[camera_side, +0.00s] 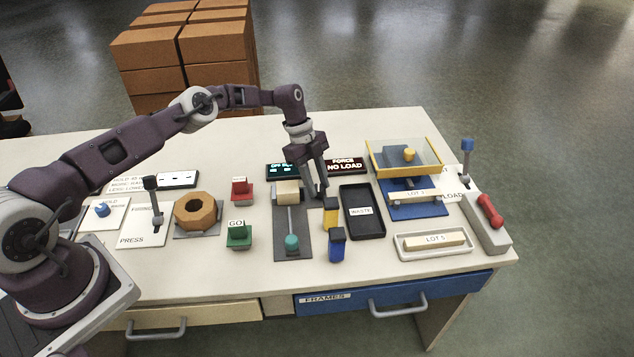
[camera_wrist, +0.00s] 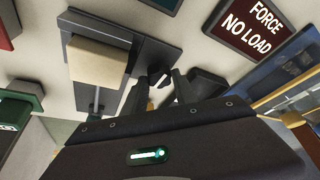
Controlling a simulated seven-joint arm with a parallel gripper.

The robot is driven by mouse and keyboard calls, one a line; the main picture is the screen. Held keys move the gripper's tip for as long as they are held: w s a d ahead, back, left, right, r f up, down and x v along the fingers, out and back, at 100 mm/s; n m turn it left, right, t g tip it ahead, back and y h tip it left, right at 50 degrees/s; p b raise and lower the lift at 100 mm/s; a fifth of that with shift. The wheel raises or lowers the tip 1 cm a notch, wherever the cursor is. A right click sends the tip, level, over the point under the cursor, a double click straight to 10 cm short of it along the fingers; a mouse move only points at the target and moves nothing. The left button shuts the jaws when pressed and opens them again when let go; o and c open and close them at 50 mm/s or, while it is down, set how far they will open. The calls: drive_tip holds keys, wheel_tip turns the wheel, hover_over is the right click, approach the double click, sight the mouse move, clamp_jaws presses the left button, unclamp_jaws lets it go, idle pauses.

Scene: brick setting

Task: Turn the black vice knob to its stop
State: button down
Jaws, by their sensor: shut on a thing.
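The vice is a dark plate (camera_side: 293,250) with a beige block (camera_side: 288,193) at its far end and a rod with a teal ball at its near end. The beige block also shows in the wrist view (camera_wrist: 98,62). My gripper (camera_side: 321,193) points down at the vice's right side, close beside the block. In the wrist view, my gripper's fingers (camera_wrist: 157,84) close around a small dark part, which looks like the black knob (camera_wrist: 157,75). The fingers hide most of it, and its turn angle cannot be read.
A yellow block (camera_side: 331,212) and a blue block (camera_side: 337,245) stand just in front of my gripper. A black WASTE tray (camera_side: 378,228) lies to the right. Behind are a display reading FORCE NO LOAD (camera_side: 346,166) and a teal-lit display (camera_side: 281,170). A green GO button (camera_side: 239,236) stands left.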

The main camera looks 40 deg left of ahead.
drive_tip(key=c, duration=1)
unclamp_jaws()
drive_tip(key=v, duration=0.7)
